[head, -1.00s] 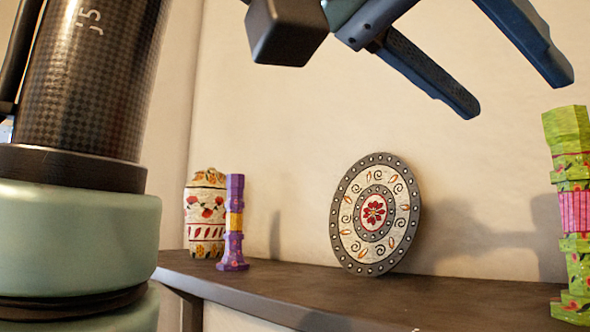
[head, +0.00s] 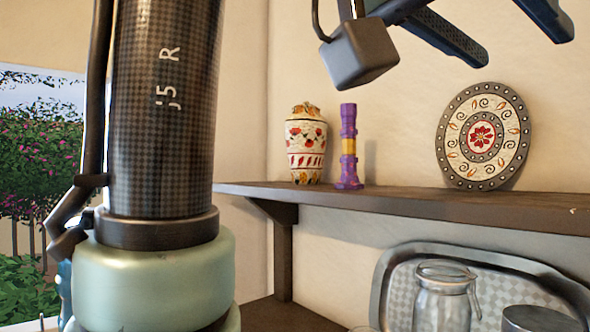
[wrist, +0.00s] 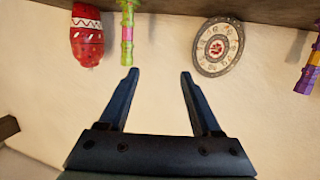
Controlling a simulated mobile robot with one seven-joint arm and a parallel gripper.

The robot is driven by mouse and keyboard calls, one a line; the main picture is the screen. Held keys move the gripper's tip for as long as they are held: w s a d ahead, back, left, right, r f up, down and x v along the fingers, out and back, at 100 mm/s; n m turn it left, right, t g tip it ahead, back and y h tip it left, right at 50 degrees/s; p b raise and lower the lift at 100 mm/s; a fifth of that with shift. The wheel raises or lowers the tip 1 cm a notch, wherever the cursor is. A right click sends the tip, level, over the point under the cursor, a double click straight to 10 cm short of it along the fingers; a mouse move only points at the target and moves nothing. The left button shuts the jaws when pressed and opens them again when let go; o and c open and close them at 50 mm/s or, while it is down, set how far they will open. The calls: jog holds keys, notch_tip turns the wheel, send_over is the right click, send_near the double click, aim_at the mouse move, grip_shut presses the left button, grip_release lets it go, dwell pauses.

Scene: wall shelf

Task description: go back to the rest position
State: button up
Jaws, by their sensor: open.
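My gripper (head: 517,44) is at the top right of the head view, in front of the wall and above the shelf level. Its two dark fingers are spread with nothing between them. In the wrist view my gripper (wrist: 158,74) also shows open and empty, with only bare wall between its fingers. My arm's dark link stands large at the left of the head view.
A wall shelf (head: 400,203) holds a flowered jar (head: 306,150), a purple candlestick (head: 349,150) and a round decorated plate (head: 483,137). The wrist view shows a red jar (wrist: 87,40) and a green candlestick (wrist: 127,35). Below are a tray (head: 385,285) and a glass jar (head: 443,300).

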jog(key=w+a+f+n+t+y+b, duration=0.1)
jog(key=w+a+f+n+t+b, duration=0.25)
jog(key=f+t, duration=0.35)
jog(key=w+a+f+n+t+y+b, duration=0.1)
jog(key=w+a+f+n+t+b, duration=0.3)
jog(key=f, duration=0.5)
jog(key=s+a+f+n+t+y+b, duration=0.5)
jog(key=s+a+f+t+y, duration=0.3)
jog(key=y, duration=0.4)
notch_tip(320, 180, down, 2)
jog(key=shift+s+t+b, duration=0.65)
jog(key=shift+t+b, duration=0.15)
jog(key=shift+b, duration=0.1)
